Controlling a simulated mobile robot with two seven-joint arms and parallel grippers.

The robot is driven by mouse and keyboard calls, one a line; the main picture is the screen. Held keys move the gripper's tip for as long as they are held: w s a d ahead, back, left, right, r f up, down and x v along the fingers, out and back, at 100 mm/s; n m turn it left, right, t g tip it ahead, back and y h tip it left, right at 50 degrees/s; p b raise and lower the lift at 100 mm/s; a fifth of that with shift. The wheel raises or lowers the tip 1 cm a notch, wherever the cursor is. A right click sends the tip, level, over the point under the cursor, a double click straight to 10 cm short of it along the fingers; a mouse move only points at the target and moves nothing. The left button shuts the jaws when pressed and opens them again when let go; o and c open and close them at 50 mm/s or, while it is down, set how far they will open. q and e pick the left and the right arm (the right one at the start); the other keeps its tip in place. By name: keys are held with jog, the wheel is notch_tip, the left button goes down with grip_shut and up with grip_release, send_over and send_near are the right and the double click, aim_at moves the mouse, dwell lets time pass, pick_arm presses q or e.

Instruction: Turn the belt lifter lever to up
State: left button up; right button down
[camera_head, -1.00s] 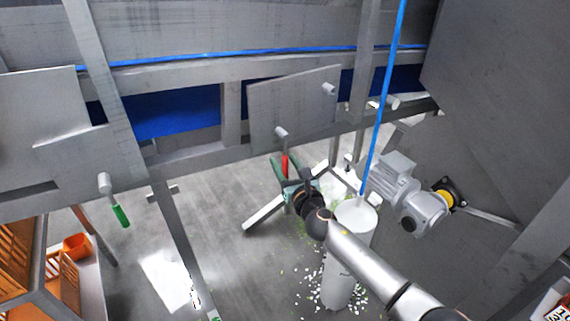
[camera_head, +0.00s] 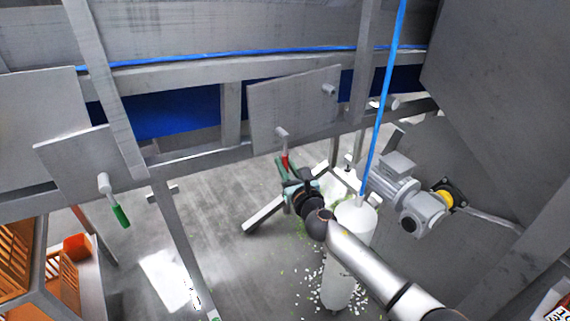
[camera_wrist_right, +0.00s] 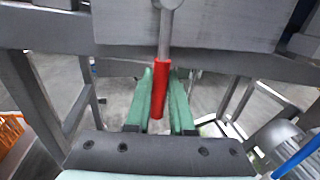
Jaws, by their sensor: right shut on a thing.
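A lever with a red grip (camera_head: 285,161) hangs from a pivot on a grey plate (camera_head: 262,112) under the belt frame. Its grip points down, slightly tilted, in the head view. My right gripper (camera_head: 283,168), with green fingers, is shut on the red grip from below. In the right wrist view the red grip (camera_wrist_right: 159,88) runs down between the two green fingers (camera_wrist_right: 159,98), and its grey shaft rises above them. The fingers partly cover the grip in the head view. My left gripper is not in view.
Another lever with a green grip (camera_head: 121,215) hangs from a plate at the left. A white cylinder (camera_head: 340,285) stands below my right arm, and a grey motor (camera_head: 395,180) is right of it. Orange crates (camera_head: 15,250) stand at lower left. A blue hose (camera_head: 383,95) hangs down.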

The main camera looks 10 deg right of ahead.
jog(key=shift+d, duration=0.1)
dwell(0.7)
jog(key=shift+w+d+f+n+b, duration=0.1)
jog(key=shift+d+n+b, duration=0.25)
jog(key=shift+n, duration=0.15)
jog(key=d+n, duration=0.1)
jog(key=n+b, duration=0.1)
jog(key=n, duration=0.1)
jog(key=w+d+n+t, duration=0.1)
jog(key=shift+d+r+b, duration=0.35)
jog(key=shift+r, duration=0.05)
jog(key=shift+w+d+r+n+y, duration=0.1)
jog(key=shift+d+r+n+y, duration=0.15)
jog(key=shift+n, duration=0.3)
jog(key=shift+w+d+r+n+y, duration=0.15)
jog(key=shift+d+n, duration=0.1)
jog(key=shift+n, duration=0.3)
jog(key=c, duration=0.8)
grip_release()
